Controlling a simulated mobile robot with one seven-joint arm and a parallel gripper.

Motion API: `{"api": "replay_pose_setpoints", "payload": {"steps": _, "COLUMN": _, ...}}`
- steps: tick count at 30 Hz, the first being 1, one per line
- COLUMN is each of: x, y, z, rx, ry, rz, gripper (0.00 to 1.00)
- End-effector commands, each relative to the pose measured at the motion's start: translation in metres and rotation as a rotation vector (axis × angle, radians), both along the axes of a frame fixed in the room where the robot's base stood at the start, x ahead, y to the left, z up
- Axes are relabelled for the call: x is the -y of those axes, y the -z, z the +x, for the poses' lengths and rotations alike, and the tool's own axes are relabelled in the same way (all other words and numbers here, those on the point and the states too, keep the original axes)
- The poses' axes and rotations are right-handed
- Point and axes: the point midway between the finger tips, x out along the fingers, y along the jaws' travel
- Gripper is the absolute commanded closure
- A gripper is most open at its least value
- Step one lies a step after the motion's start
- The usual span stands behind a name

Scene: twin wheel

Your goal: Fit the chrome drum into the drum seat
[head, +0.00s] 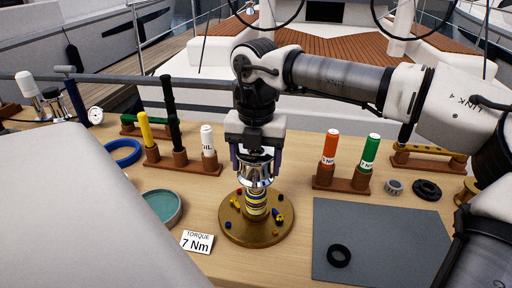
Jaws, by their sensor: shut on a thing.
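My gripper (255,165) points straight down near the middle of the table and is shut on the chrome drum (256,176). The drum is a shiny, flared metal piece, held upright between the fingers. Small coloured pieces (279,216) sit on the base around the column.
A grey mat (380,245) with a black ring (339,256) lies right. Wooden racks hold orange (329,147) and green (370,152) tubes at right, and a white tube (208,141) at left.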

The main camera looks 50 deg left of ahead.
Motion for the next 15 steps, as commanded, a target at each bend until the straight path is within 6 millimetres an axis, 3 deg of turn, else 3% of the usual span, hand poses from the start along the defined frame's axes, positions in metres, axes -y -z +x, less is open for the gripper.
{"api": "replay_pose_setpoints", "payload": {"steps": 15, "x": -0.0004, "y": 0.0024, "z": 0.0, "rx": 0.001, "ry": 0.0, "rz": 0.002, "gripper": 0.83}}
